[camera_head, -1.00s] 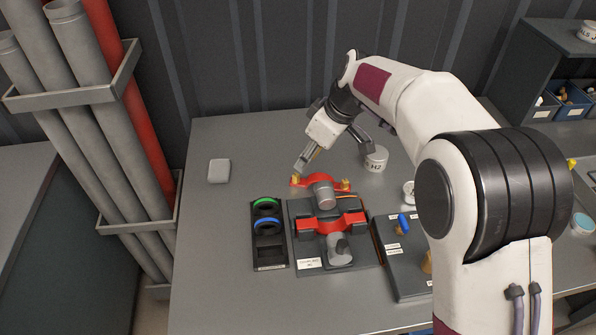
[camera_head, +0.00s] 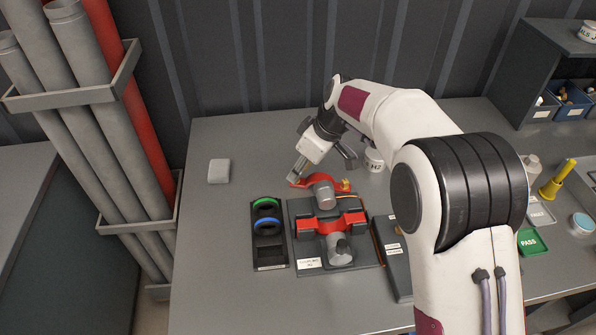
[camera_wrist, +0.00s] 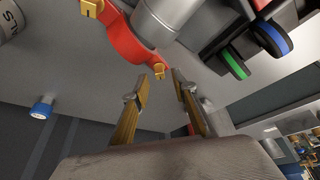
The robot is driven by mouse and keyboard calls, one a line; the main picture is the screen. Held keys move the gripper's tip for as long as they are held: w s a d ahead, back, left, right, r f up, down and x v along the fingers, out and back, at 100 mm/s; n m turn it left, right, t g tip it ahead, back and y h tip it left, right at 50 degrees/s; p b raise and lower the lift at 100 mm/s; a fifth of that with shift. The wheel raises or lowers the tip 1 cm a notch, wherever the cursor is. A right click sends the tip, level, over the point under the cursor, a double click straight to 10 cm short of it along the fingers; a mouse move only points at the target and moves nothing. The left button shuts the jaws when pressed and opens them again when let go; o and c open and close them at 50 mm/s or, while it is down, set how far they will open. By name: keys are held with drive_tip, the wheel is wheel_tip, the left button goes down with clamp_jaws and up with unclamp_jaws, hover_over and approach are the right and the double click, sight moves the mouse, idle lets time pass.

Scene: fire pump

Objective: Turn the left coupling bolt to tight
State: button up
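The red coupling clamp (camera_head: 309,181) sits around a grey pipe on the fixture and also shows at the top of the wrist view (camera_wrist: 125,35). Its left coupling bolt (camera_wrist: 160,72) is a small yellow head on the near lug, close to my fingertips. In the head view my gripper hides most or all of it. The right bolt (camera_head: 346,185) is yellow too and stands clear. My gripper (camera_head: 295,177) points down at the left bolt. In the wrist view its two fingers (camera_wrist: 160,76) are apart, with the bolt in line with the gap. I cannot tell whether they touch it.
A black tray (camera_head: 270,256) with green and blue rings stands left of the fixture. A labelled grey cylinder (camera_head: 374,160) stands behind my wrist. A grey block (camera_head: 219,171) lies at the back left. The table's left side is mostly clear.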

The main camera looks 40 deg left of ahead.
drive_tip(key=shift+x, duration=1)
clamp_jaws()
drive_tip(key=shift+m+t, duration=0.3)
drive_tip(key=shift+m, duration=0.3)
drive_tip(key=shift+s+m+t, duration=0.15)
drive_tip(key=shift+m+t, duration=0.35)
drive_tip(key=shift+m, duration=0.9)
drive_tip(key=shift+m+t+h, duration=0.3)
drive_tip(key=shift+m+t, duration=0.2)
drive_tip(key=shift+m, duration=1)
